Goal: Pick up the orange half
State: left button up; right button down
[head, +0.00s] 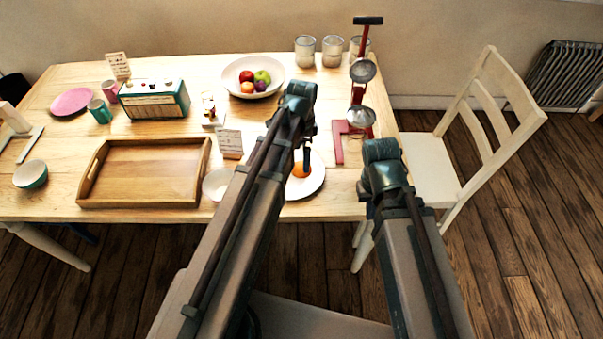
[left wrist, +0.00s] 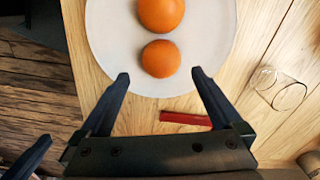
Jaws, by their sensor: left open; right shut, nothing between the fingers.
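Two orange halves lie dome up on a white plate (left wrist: 110,40): a nearer orange half (left wrist: 160,58) and a farther orange half (left wrist: 162,12), cut by the frame's top edge. In the head view, orange (head: 298,171) shows on the plate (head: 312,184), partly hidden by my left arm and gripper. My left gripper (head: 306,160) points down over the plate. In the left wrist view, its open fingers (left wrist: 159,76) spread on either side below the nearer half, with nothing between them. My right gripper (head: 381,160) is shut and empty, right of the plate near the table's front edge.
A red juicer press (head: 357,92) stands right of the plate, with glasses (head: 305,51) behind. A wooden tray (head: 140,190), a small white bowl (head: 217,184), a card (head: 229,142) and a fruit bowl (head: 238,85) stand around. A white chair (head: 430,170) is at right.

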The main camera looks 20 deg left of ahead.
aim_at(301, 164)
pick_arm(q)
notch_tip(301, 164, down, 5)
jog(key=b, duration=0.5)
jog(key=shift+w+f, duration=0.1)
jog(key=shift+f, duration=0.1)
jog(key=shift+r, duration=0.1)
jog(key=shift+c, duration=0.3)
jog(key=c, duration=0.6)
